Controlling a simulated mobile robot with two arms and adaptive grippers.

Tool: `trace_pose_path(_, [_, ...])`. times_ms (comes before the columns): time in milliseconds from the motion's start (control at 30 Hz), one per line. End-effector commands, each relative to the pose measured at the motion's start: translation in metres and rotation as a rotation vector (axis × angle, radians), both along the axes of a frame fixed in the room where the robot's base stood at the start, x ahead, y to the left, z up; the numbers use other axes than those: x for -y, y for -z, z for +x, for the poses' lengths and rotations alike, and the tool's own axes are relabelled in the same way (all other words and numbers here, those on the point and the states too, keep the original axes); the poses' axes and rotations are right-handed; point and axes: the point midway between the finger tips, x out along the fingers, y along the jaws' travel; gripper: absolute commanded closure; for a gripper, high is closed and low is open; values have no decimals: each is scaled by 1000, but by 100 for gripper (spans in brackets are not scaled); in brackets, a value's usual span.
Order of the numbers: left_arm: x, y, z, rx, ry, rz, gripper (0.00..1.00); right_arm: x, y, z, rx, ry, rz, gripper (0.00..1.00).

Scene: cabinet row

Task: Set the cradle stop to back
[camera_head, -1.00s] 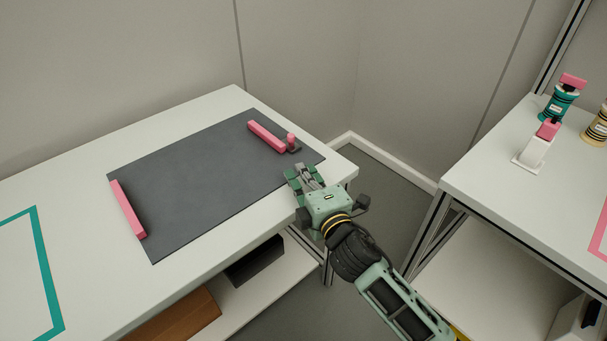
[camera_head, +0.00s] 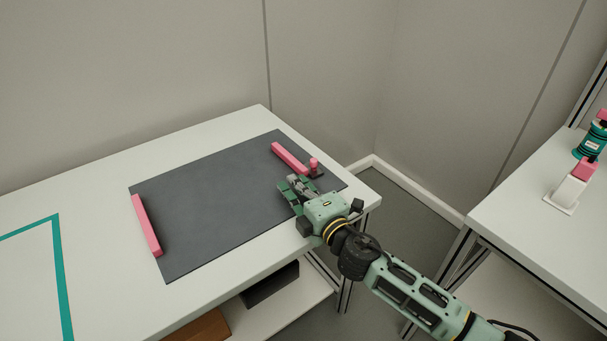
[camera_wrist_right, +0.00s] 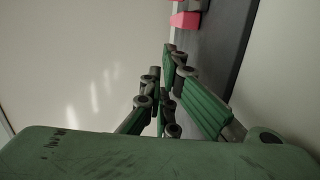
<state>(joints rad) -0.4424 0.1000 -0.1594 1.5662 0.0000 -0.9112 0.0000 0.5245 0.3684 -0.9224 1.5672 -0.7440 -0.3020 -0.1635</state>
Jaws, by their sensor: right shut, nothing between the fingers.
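A dark grey mat (camera_head: 210,205) lies on the white table, with a pink bar (camera_head: 146,226) along its left end and another pink bar (camera_head: 290,157) near its back right. A small pink knob (camera_head: 313,164) stands on a dark base at the near end of the right bar. I cannot tell for sure which of these parts is the cradle stop. My right gripper (camera_head: 290,187) is shut and empty over the right part of the mat, to the left of and nearer than the knob. In the right wrist view, a pink part (camera_wrist_right: 186,20) shows beyond the fingers (camera_wrist_right: 168,88). My left gripper is not in view.
A teal outline (camera_head: 56,265) marks the left of the white table (camera_head: 95,285). A second table (camera_head: 520,225) at the right carries a white stand with a pink top (camera_head: 571,185) and a teal can (camera_head: 592,142). A floor gap separates the tables.

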Motion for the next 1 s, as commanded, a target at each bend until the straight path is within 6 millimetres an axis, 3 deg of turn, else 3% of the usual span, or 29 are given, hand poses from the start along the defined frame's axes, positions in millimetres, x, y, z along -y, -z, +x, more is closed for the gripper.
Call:
trace_pose_path(100, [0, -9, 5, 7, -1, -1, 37, -8, 1, 20, 2, 2, -1, 100])
trace_pose_path(300, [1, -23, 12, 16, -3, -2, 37, 13, 3, 38, 1, 1, -2, 100])
trace_pose_path(1000, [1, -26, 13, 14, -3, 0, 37, 31, 2, 51, -2, 2, 1, 100])
